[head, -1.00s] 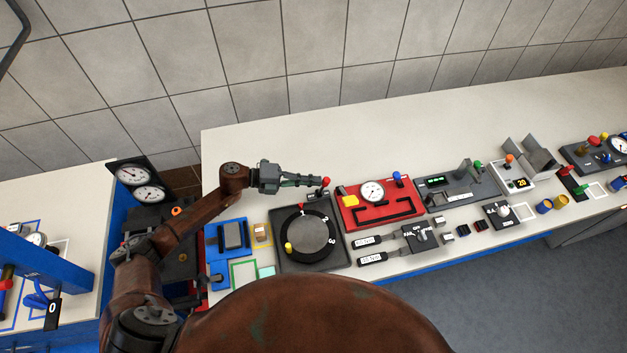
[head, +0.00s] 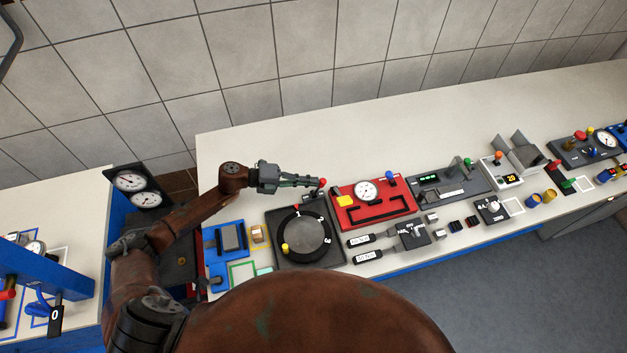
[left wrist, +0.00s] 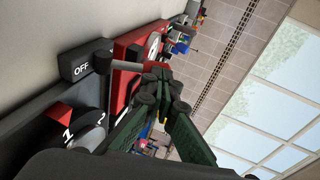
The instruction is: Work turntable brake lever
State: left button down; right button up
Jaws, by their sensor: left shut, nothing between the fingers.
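The turntable (head: 267,224) is a dark square panel with a round dial marked 1, 2 and 3 and a yellow knob (head: 285,247). Its brake lever, with a red knob (head: 322,182), stands at the panel's far right corner. My left gripper (head: 317,183) is shut and empty, its fingertips right beside the red knob; I cannot tell whether they touch. In the left wrist view, the lever's grey shaft (left wrist: 124,65) runs from beside a block marked OFF (left wrist: 76,66) to the dark green fingers (left wrist: 160,82), which hide its end. My right gripper is not in view.
A red panel (head: 373,203) with a gauge and a blue knob stands just right of the turntable. A blue fixture (head: 215,264) sits to its left. Several more devices line the bench to the right. The white bench top behind is clear.

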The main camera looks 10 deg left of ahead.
pick_arm(q)
jog(key=shift+a, duration=0.1)
jog(key=v, duration=1.1)
jog(key=shift+a, duration=0.4)
jog(key=shift+s, duration=0.15)
